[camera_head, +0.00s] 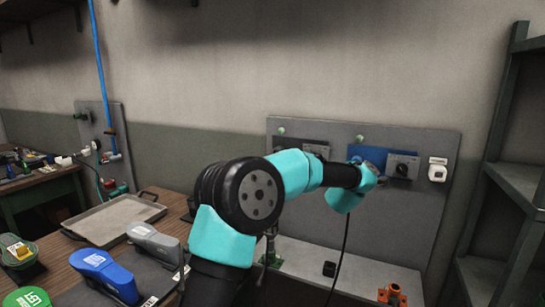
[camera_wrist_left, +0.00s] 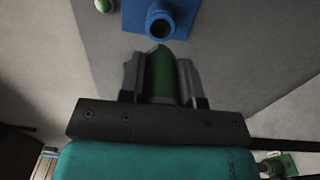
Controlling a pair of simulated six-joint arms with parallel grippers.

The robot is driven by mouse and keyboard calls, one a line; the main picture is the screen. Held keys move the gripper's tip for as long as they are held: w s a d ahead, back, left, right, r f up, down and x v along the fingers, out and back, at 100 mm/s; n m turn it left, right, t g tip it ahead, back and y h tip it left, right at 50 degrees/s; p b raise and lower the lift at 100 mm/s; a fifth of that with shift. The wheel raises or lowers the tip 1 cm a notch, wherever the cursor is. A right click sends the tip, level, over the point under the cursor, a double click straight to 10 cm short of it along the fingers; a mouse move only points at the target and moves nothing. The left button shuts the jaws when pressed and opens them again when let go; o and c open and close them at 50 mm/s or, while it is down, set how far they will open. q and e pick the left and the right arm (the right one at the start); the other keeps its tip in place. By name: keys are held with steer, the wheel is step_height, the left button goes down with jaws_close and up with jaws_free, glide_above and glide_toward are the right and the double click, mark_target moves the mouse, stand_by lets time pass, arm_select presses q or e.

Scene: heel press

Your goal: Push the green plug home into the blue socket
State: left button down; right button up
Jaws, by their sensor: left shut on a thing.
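The green plug (camera_wrist_left: 161,82) is in my left gripper (camera_wrist_left: 159,64), which is shut on it with a grey finger on each side. The plug points up the left wrist view toward the blue socket (camera_wrist_left: 160,22), a round-mouthed collar on a blue plate. The plug's tip is close to the socket mouth and seems apart from it. In the head view the blue socket's plate (camera_head: 380,157) shows on the grey panel, partly behind my wrist. The plug and my left fingers are hidden there by my arm. My right gripper is not in view.
The grey panel (camera_head: 420,215) carries a grey socket (camera_head: 403,168) and a white outlet (camera_head: 437,169) right of the blue plate. A black cable hangs below my wrist. An orange item (camera_head: 392,294) stands on the ledge. A tray (camera_head: 112,221) sits left; dark shelves (camera_head: 500,200) stand right.

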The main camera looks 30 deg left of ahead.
arm_select(q)
steer(key=shift+w+a, duration=0.15)
steer(key=shift+w, duration=1.25)
steer(key=shift+w+a, duration=0.15)
steer(key=shift+w, duration=1.3)
stand_by(1.4)
steer(key=c, duration=0.7)
jaws_free()
steer(key=shift+c, duration=0.2)
steer(key=s+d, duration=0.1)
steer(key=s, duration=1.6)
steer(key=shift+s+d, duration=0.2)
steer(key=shift+d, duration=0.05)
